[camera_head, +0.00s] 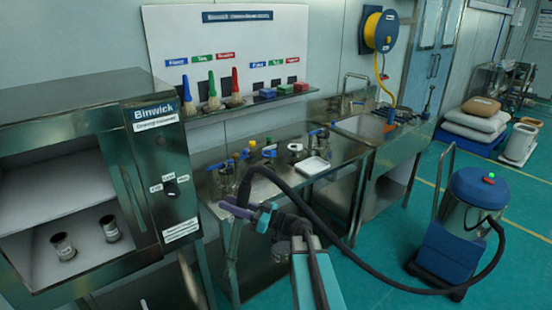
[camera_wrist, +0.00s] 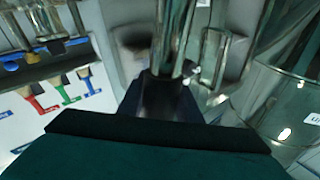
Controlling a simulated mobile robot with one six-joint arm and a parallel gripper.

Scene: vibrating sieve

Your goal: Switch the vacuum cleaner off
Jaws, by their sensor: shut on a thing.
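The vacuum cleaner (camera_head: 463,215) stands on the floor at the right in the head view, with a blue lid, metal drum, blue base and push handle. A small red part (camera_head: 488,181) and a green spot show on its lid. Its black hose (camera_head: 385,285) loops left across the floor and up to my gripper (camera_head: 252,213). My gripper is shut on the hose's end piece, a dark purplish nozzle (camera_head: 236,209), in front of the bench and far from the vacuum cleaner. In the wrist view, metal tubing and a dark piece show beyond the gripper; the grip itself is unclear.
A Binwick cabinet (camera_head: 158,160) with two cups inside stands at the left. A steel bench (camera_head: 225,190) with small items and a sink (camera_head: 365,125) stand along the wall. Sacks (camera_head: 475,115) lie at the far right. Green floor is free around the vacuum cleaner.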

